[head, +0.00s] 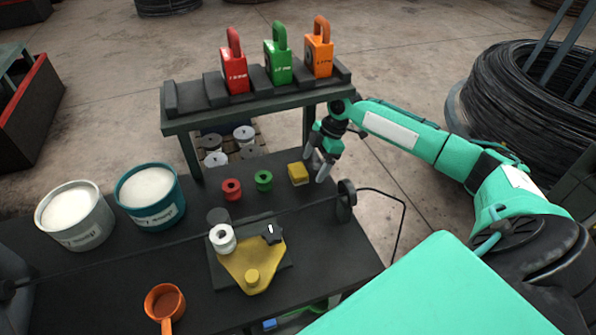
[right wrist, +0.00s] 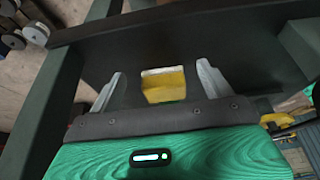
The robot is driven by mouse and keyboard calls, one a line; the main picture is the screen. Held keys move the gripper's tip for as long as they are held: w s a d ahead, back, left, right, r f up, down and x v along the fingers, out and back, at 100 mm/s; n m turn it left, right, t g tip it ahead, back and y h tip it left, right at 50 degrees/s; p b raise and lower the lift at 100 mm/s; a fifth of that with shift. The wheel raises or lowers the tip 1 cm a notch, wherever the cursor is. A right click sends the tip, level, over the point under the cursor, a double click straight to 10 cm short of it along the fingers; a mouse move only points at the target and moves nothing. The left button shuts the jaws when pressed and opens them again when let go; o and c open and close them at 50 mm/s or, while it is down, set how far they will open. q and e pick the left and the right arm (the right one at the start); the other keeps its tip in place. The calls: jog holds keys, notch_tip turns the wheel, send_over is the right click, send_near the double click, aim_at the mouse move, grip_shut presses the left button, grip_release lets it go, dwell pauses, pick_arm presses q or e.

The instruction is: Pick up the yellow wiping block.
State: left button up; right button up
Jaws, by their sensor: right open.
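The yellow wiping block (head: 298,173) sits on the dark bench top, right of the green spool. In the right wrist view the yellow wiping block (right wrist: 164,86) shows between the two fingers, with a pale strip along its far edge. My right gripper (head: 317,168) is open and reaches down just beside the block at its right. In the right wrist view my right gripper (right wrist: 160,82) has its grey fingers spread, one on each side of the block, with gaps. I cannot tell whether a finger touches it. My left gripper is not in view.
A red spool (head: 231,189) and a green spool (head: 264,180) stand left of the block. A raised shelf (head: 255,103) with three padlocks is behind. A black upright disc (head: 346,201) stands at the bench's right edge. A yellow plate (head: 252,262) and two tubs are nearer and left.

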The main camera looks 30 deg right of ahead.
aim_at(300, 169)
jog(key=a, duration=0.2)
jog(key=w+a+p, duration=0.1)
jog(key=a, duration=0.1)
jog(key=shift+r, duration=0.15)
jog(key=shift+a+f+p, duration=0.2)
jog(key=shift+f+p, duration=0.05)
jog(key=shift+p, duration=0.3)
jog(key=shift+f, duration=0.45)
jog(key=c, duration=1.1)
